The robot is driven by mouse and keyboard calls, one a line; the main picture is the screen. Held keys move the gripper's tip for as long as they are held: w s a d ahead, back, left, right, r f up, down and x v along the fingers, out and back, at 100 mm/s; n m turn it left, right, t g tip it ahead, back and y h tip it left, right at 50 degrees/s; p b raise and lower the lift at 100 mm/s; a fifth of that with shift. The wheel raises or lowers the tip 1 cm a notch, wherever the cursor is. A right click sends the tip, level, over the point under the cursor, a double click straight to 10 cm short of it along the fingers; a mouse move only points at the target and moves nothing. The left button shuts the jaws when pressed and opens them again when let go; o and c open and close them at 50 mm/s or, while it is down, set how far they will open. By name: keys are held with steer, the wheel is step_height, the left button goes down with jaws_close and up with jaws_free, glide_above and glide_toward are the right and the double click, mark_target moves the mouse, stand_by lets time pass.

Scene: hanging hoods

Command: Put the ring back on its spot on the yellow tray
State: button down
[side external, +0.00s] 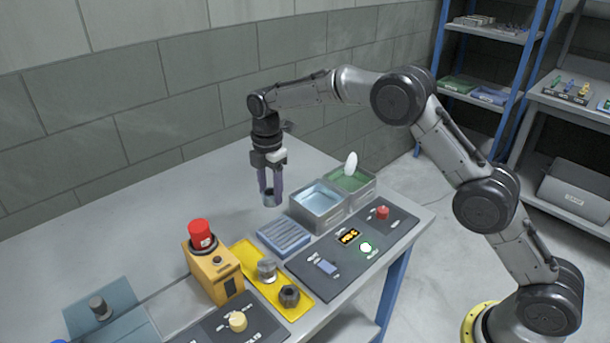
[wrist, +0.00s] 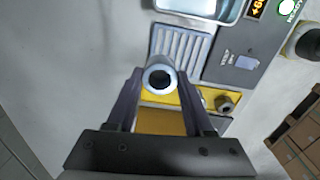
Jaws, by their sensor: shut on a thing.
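My gripper (side external: 270,190) is shut on the ring (side external: 269,200), a short grey metal cylinder, and holds it in the air above the bench. In the wrist view the ring (wrist: 160,78) sits between the fingertips, its dark round hole facing the camera. The yellow tray (side external: 243,251) lies on the bench, lower and nearer the front than the gripper in the side view. A grey metal cylinder (side external: 267,268) and a dark hex nut (side external: 289,295) stand on it. In the wrist view the ring and fingers hide part of the tray (wrist: 180,97).
An orange box with a red top (side external: 212,272) stands left of the tray. A blue ribbed block (side external: 284,236), a metal bin (side external: 318,216) and a green-lined bin (side external: 352,187) stand to its right. A dark control panel (side external: 320,285) lies in front. The bench behind is clear.

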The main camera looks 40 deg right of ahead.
steer(key=s+a+f+n, duration=0.1)
steer(key=a+f+n, duration=0.15)
steer(key=a, duration=0.75)
steer(key=shift+m, duration=0.25)
steer(key=shift+s+a+f, duration=0.1)
steer(key=shift+a+f, duration=0.05)
steer(key=shift+f, duration=3.15)
steer(key=shift+f, duration=0.55)
steer(key=shift+c, duration=1)
jaws_free()
